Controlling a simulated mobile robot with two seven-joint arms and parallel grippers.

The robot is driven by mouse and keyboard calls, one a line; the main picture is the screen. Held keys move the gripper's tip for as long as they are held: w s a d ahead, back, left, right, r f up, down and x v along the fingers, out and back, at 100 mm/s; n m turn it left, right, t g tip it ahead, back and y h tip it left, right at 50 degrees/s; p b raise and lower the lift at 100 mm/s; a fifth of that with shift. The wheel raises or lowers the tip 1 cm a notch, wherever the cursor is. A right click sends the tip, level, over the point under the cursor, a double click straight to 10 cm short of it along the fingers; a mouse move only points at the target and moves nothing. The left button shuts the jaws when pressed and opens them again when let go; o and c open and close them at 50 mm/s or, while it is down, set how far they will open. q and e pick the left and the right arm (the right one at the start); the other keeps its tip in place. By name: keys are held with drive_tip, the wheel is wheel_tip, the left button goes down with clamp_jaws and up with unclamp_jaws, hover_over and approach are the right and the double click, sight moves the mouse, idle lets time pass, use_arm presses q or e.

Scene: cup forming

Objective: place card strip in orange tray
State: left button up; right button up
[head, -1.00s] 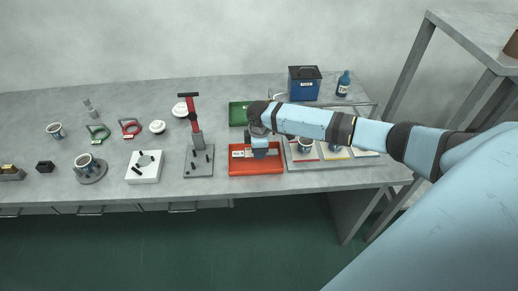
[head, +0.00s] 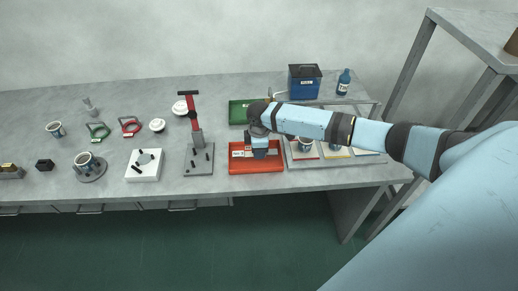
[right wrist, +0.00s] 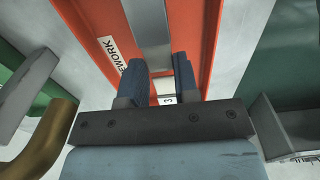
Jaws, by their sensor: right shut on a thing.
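The orange tray (head: 256,169) lies near the front edge of the bench. Its orange floor fills much of the right wrist view (right wrist: 205,25), with a white label reading "…EWORK" beside the strip. My right gripper (head: 260,154) is over the tray, pointing down. In the right wrist view its two blue fingers (right wrist: 158,82) are shut on the card strip (right wrist: 148,22), a long grey-white band with a printed "3" near the fingers. The strip runs along over the tray floor; I cannot tell whether it touches it. My left gripper is not in view.
A green tray (head: 238,112) lies behind the orange one. A pale rack with cups (head: 305,157) stands close on the right. A grey press with a red handle (head: 198,160) stands on the left. A blue box (head: 304,88) and bottle (head: 344,84) are at the back.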

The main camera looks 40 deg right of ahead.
drive_tip(key=shift+f+b, duration=0.4)
drive_tip(key=shift+f, duration=1.1)
idle(0.4)
idle(0.5)
drive_tip(key=o, duration=1.5)
drive_tip(key=shift+c, duration=0.2)
drive_tip(key=shift+r, duration=0.1)
wheel_tip(320, 180, up, 4)
drive_tip(key=p, duration=0.4)
drive_tip(key=shift+r, duration=0.15)
wheel_tip(320, 180, up, 2)
drive_tip(key=p, duration=0.2)
drive_tip(key=shift+p, duration=0.3)
drive_tip(key=shift+r+p, duration=0.85)
